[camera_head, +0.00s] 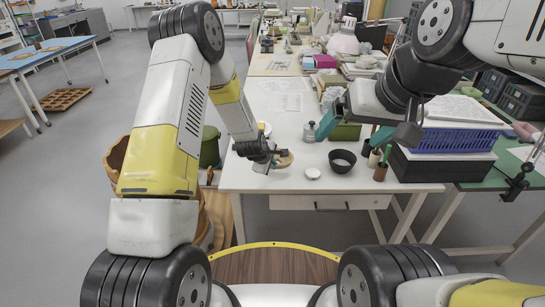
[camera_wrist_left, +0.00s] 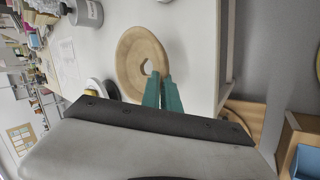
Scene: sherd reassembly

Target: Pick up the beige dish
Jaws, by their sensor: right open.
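The beige dish (camera_head: 285,160) is round and lies by the near left part of the white worktable in the head view. My left gripper (camera_head: 272,158) is at the dish's rim. Its teal fingers (camera_wrist_left: 162,77) are close together with the rim between them, so it appears shut on the dish. I cannot tell whether the dish is clear of the table. My right gripper (camera_head: 354,134) is open and empty above the table.
A black bowl (camera_head: 342,161), a white lid (camera_head: 313,173) and a grey metal cup (camera_head: 309,131) stand near the dish. A brown pot (camera_head: 381,171) and a blue crate (camera_head: 452,139) are to the right. The near front edge of the table is clear.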

